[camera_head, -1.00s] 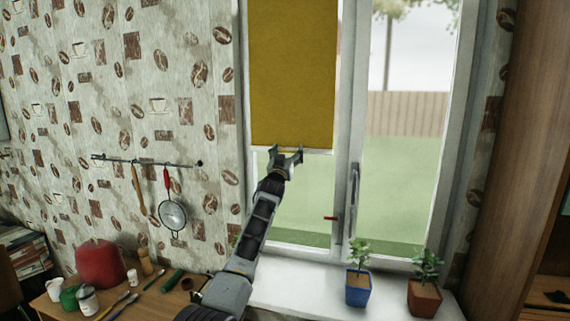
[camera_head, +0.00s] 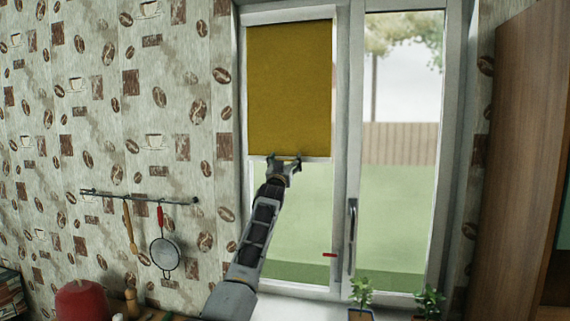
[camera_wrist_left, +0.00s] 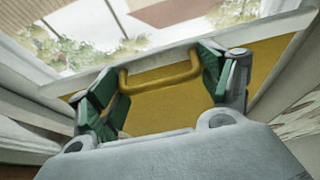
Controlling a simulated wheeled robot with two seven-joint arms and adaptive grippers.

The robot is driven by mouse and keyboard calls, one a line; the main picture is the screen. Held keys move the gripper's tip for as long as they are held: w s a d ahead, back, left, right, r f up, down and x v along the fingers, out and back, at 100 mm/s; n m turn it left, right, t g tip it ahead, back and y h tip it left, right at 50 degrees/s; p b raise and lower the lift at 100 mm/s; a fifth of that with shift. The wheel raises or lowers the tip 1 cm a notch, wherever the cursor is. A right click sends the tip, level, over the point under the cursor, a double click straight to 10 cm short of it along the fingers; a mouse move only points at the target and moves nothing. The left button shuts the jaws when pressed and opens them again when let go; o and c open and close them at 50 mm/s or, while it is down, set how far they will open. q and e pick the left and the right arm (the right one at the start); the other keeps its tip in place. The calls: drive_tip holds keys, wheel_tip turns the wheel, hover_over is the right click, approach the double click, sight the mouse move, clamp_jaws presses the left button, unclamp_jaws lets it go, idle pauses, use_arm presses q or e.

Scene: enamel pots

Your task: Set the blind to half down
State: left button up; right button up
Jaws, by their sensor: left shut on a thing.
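The yellow roller blind (camera_head: 290,90) hangs over the upper part of the left window pane. Its bottom edge is near mid-height of that pane, with clear glass below. My left gripper (camera_head: 284,160) is at the middle of this bottom edge. In the left wrist view the green-padded fingers (camera_wrist_left: 160,88) are shut on the blind's yellow pull handle (camera_wrist_left: 160,75), one finger at each side of it. The blind's cloth also shows in the left wrist view (camera_wrist_left: 160,112). My right gripper is not in view.
Two potted plants (camera_head: 361,292) (camera_head: 429,300) stand at the sill below the right pane. The window handle (camera_head: 352,235) is on the middle frame. A rail (camera_head: 140,196) with utensils hangs on the left wall. A wooden cabinet (camera_head: 515,160) stands at the right.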

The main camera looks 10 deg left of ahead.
use_arm(q)
drive_tip(key=shift+a, duration=0.1)
drive_tip(key=o, duration=1)
drive_tip(key=shift+o, duration=0.7)
drive_tip(key=shift+a, duration=0.1)
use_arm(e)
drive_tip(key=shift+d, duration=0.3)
use_arm(q)
drive_tip(key=shift+s+f, duration=0.1)
drive_tip(key=shift+f, duration=0.1)
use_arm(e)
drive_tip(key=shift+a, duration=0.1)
use_arm(q)
drive_tip(key=shift+s, duration=0.1)
drive_tip(key=v, duration=1.1)
drive_tip(key=shift+s, duration=0.2)
drive_tip(key=shift+f, duration=0.2)
